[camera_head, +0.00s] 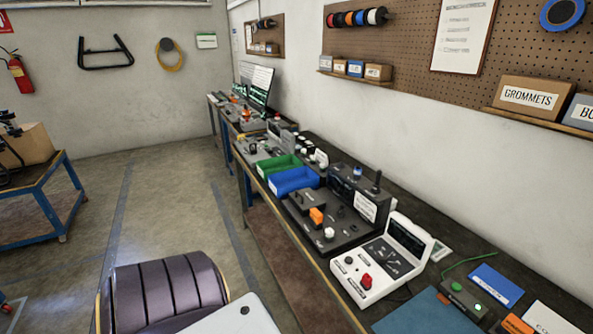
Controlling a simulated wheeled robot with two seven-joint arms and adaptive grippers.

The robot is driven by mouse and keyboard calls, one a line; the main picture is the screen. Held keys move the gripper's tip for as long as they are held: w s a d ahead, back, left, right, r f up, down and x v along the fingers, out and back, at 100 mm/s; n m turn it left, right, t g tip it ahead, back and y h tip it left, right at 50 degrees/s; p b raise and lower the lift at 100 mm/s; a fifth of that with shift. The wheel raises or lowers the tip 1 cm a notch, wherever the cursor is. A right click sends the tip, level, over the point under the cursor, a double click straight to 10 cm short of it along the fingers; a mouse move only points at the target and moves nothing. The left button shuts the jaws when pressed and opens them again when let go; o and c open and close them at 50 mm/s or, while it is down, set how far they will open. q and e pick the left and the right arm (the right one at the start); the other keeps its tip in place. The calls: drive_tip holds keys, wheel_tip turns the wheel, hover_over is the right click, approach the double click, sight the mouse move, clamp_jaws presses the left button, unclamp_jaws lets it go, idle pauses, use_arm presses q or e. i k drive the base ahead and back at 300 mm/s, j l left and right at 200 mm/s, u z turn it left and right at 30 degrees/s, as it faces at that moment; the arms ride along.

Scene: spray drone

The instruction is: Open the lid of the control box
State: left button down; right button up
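A white control console (352,275) with a red knob, a dark panel and a raised back stands on the long bench. It may be the control box; I cannot tell for sure, and I cannot make out a separate lid. A dark control unit (318,224) with an orange part and a white knob stands just behind it. Neither of my grippers shows in the head view, so nothing is seen touching either unit.
The long bench (276,217) runs along the right wall. A dark padded seat (168,290) is at the bottom left. A blue-framed table (40,208) stands left; the floor between is clear.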

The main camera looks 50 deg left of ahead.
sight(306, 198)
drive_tip(key=u, duration=1.65)
